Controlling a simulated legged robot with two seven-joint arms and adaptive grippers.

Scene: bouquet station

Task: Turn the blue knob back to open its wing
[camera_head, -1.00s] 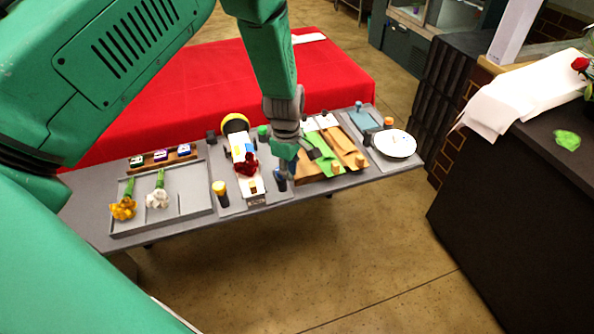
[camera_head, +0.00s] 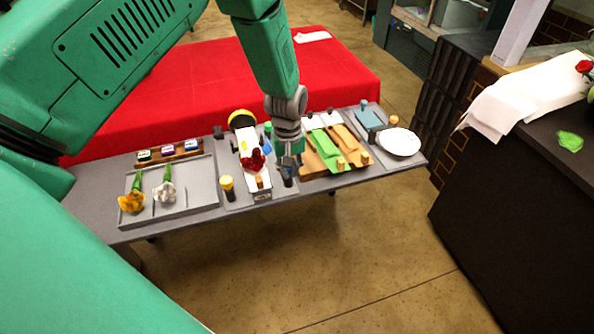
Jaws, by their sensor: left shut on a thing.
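My left gripper (camera_head: 288,162) points down at the right side of the bouquet station and is shut on the blue knob (camera_head: 286,171). The fingers cover most of the knob, so its turn angle cannot be read. A dark post (camera_head: 288,182) shows below it. The white station body (camera_head: 261,186) stands just left of the gripper, with a red flower (camera_head: 253,161) lying on it. A yellow knob (camera_head: 227,182) on a dark post stands at the station's left side. The wing belonging to the blue knob cannot be made out clearly. My right gripper is not in view.
A grey tray (camera_head: 199,205) with a yellow flower (camera_head: 132,201) and a white flower (camera_head: 165,190) lies left. A red-covered table (camera_head: 190,95) stands behind.

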